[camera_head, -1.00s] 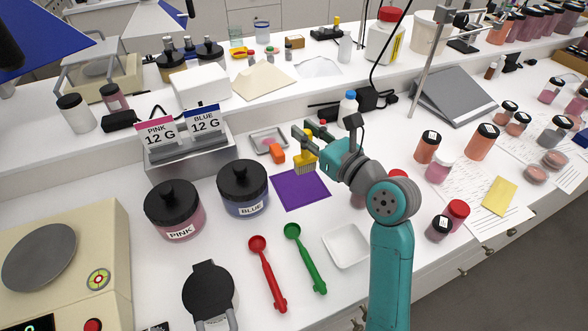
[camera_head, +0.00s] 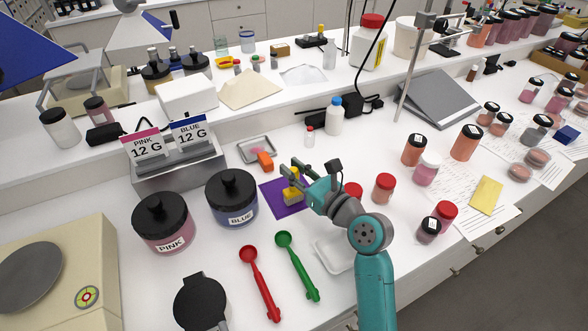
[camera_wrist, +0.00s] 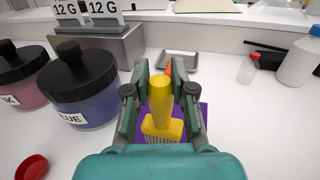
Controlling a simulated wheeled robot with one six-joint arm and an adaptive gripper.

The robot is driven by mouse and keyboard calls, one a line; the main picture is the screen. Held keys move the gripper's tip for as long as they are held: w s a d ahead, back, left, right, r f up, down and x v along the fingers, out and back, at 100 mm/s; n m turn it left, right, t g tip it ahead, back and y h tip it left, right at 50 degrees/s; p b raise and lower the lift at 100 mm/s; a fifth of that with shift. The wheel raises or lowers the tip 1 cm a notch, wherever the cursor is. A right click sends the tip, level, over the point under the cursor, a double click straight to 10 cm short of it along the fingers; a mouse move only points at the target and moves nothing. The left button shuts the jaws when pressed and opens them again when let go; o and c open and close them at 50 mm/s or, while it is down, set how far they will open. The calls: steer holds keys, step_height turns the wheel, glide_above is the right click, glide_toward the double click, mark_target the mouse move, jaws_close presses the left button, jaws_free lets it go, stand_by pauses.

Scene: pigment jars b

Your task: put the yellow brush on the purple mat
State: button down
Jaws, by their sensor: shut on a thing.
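The yellow brush (camera_wrist: 160,112) is held upright between the fingers of my gripper (camera_wrist: 160,92), with its wide bristle end down. In the head view the brush (camera_head: 293,198) shows over the purple mat (camera_head: 274,203). My gripper (camera_head: 291,176) is shut on it. The mat also shows behind and beside the brush in the wrist view (camera_wrist: 205,112). The brush's lower end is at or just above the mat; I cannot tell whether it touches.
An orange block (camera_head: 265,161) and a small metal tray (camera_head: 257,149) lie behind the mat. The blue jar (camera_head: 232,198) stands left of it. A green scoop (camera_head: 297,266), a red scoop (camera_head: 259,284) and a white dish (camera_head: 333,254) lie in front. Red-lidded jars stand to the right.

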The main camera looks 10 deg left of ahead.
steer(key=shift+f, duration=0.1)
steer(key=c, duration=1)
jaws_free()
steer(key=v, duration=1.2)
